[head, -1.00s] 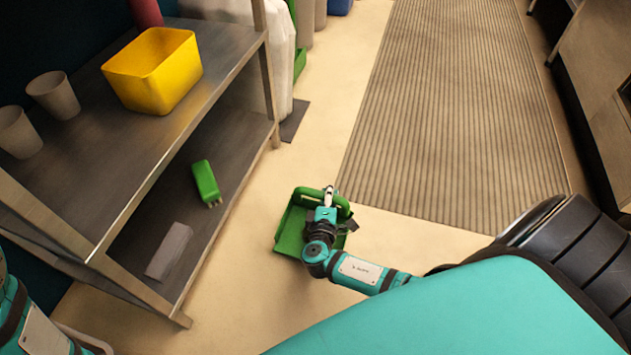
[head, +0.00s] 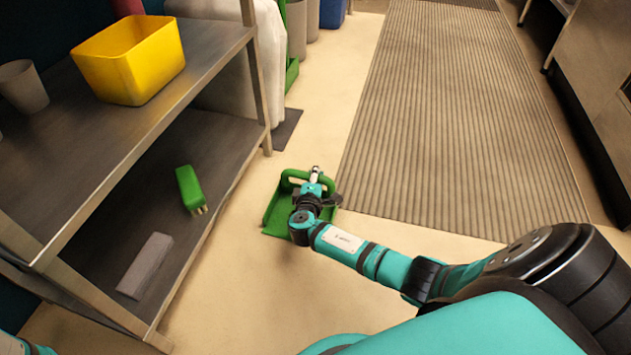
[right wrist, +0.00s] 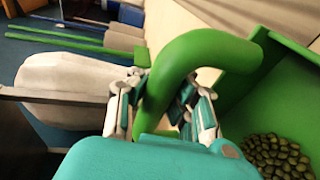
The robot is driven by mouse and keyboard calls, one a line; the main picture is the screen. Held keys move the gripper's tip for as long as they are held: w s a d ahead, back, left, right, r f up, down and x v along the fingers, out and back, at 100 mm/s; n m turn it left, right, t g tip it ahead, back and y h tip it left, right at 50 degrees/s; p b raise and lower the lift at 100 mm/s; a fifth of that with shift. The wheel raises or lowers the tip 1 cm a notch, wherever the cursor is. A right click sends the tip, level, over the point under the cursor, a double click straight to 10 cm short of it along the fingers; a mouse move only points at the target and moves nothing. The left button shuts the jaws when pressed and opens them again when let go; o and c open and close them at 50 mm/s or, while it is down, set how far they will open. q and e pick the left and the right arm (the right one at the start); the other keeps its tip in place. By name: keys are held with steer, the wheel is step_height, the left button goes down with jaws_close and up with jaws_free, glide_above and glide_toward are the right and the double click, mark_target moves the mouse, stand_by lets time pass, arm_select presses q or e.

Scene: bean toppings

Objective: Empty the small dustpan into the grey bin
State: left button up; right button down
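The small green dustpan (head: 279,210) is in the middle of the head view, over the pale floor. My right gripper (head: 315,186) is at its handle. In the right wrist view the fingers (right wrist: 163,105) are closed around the thick green handle (right wrist: 190,50). A heap of olive-green beans (right wrist: 275,158) lies in the pan (right wrist: 290,100). A grey bin (head: 297,30) stands at the top of the head view, with another grey container (head: 312,18) behind it. Only a bit of my left arm shows at the bottom left corner; its gripper is out of view.
A metal shelf unit (head: 215,62) on the left holds a yellow tub (head: 130,60) and grey cup (head: 23,87), with a green brush (head: 190,188) and grey block (head: 145,265) below. A white bag-like thing (head: 270,60) is beside the bins. A ribbed mat (head: 450,110) lies right.

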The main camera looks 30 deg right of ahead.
steer(key=c, duration=1.4)
jaws_free()
steer(key=shift+f, duration=0.1)
